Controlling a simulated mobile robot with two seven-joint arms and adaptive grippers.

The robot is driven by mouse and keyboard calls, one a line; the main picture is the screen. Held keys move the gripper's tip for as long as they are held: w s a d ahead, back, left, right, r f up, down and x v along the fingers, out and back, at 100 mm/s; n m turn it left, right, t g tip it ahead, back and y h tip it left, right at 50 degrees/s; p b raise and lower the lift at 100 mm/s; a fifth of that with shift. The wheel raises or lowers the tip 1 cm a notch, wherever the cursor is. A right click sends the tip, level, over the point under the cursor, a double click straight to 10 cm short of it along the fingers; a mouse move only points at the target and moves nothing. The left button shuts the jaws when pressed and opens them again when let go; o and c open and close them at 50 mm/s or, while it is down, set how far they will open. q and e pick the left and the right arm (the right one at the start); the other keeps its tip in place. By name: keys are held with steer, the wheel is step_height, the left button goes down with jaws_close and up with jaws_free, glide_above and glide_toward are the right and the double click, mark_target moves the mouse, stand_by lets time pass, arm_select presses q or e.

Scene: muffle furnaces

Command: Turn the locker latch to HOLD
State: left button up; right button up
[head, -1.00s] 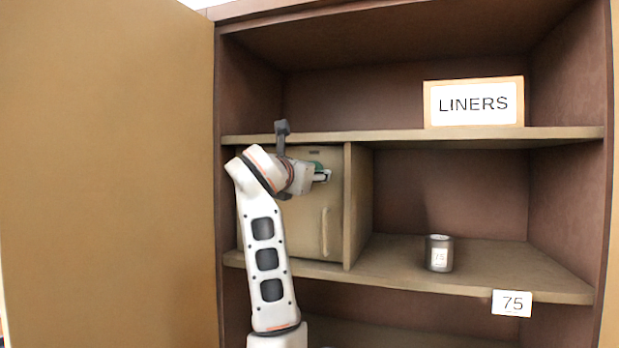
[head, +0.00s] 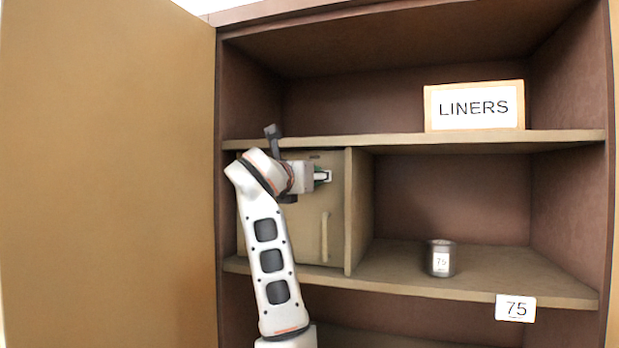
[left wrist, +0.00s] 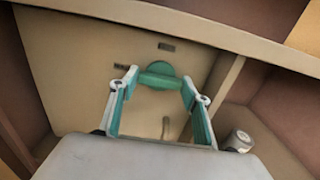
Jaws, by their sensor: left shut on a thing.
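The locker is a beige door (head: 309,228) in the left part of the cabinet's middle shelf, and it looks closed. Its latch is a green round knob with a raised grip bar, seen in the left wrist view (left wrist: 157,74) high on the door. My left gripper (head: 324,176) is at the latch, shut on its bar, with one fingertip at each end in the left wrist view (left wrist: 158,86). Two small dark labels (left wrist: 166,47) sit by the knob, too small to read. In the head view my gripper hides most of the latch. My right gripper is out of view.
A vertical handle (head: 325,237) is lower on the door. A divider (head: 358,210) stands just right of it. A LINERS sign (head: 475,105) is on the shelf above. A large cabinet door (head: 110,180) stands at left.

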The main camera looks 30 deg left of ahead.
arm_select(q)
steer(key=o, duration=1.1)
steer(key=v, duration=1.2)
steer(key=shift+f, duration=0.1)
